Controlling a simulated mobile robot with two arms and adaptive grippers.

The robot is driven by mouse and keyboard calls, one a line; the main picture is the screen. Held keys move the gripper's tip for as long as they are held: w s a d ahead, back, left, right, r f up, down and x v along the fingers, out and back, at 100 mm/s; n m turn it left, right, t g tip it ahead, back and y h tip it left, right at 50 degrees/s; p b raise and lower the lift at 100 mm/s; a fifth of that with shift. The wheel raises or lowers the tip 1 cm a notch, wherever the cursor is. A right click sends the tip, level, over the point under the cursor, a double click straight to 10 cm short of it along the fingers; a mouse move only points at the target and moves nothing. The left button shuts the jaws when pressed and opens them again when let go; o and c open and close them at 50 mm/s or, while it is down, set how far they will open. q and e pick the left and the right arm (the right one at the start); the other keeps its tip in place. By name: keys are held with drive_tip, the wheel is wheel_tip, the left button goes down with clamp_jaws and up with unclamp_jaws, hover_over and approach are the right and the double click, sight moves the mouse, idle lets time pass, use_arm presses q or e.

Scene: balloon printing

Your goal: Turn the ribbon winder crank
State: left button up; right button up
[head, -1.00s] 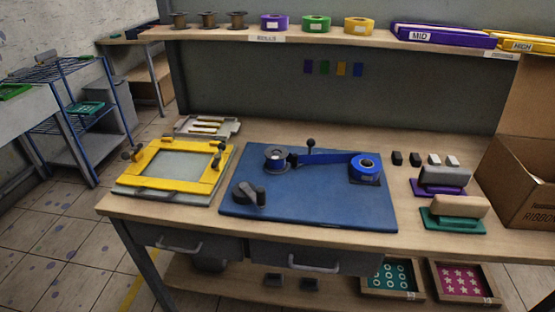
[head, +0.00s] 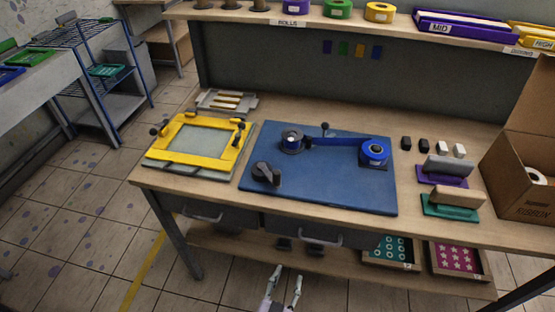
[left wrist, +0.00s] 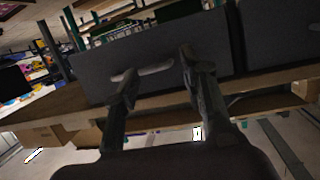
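The ribbon winder is a blue board (head: 340,191) on the workbench in the head view. Its dark crank (head: 266,174) sits at the board's front left. A blue ribbon (head: 335,141) runs from the roll (head: 374,151) at the right to the spool (head: 292,139) at the left. My left gripper (head: 285,280) is low in front of the bench, well below and apart from the crank. In the left wrist view its two fingers (left wrist: 158,66) are apart with nothing between them, before a grey drawer front. The crank is not visible there. My right gripper is not in view.
A yellow screen frame (head: 188,163) lies left of the winder. Stamps (head: 450,202) and a cardboard box (head: 522,183) stand to the right. Grey drawers with handles (head: 320,240) face me under the tabletop. A lower shelf holds trays (head: 391,249).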

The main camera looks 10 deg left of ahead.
sight(277, 181)
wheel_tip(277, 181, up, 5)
drive_tip(key=p, duration=0.3)
use_arm(q)
drive_tip(key=w+a+r+n+t+y, duration=0.1)
drive_tip(key=a+r+n+y, duration=0.15)
drive_tip(key=r, duration=0.75)
drive_tip(key=w+a+r+n+t+y, duration=0.1)
drive_tip(key=w+r+n+y, duration=0.15)
drive_tip(key=r, duration=0.75)
drive_tip(key=shift+y, duration=0.3)
drive_tip(key=b+x, duration=0.4)
drive_tip(key=x, duration=1.2)
drive_tip(key=shift+w+f+b, duration=0.1)
drive_tip(key=shift+w+b, duration=0.05)
drive_tip(key=shift+b, duration=0.25)
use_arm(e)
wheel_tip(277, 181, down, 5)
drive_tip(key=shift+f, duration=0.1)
use_arm(q)
clamp_jaws()
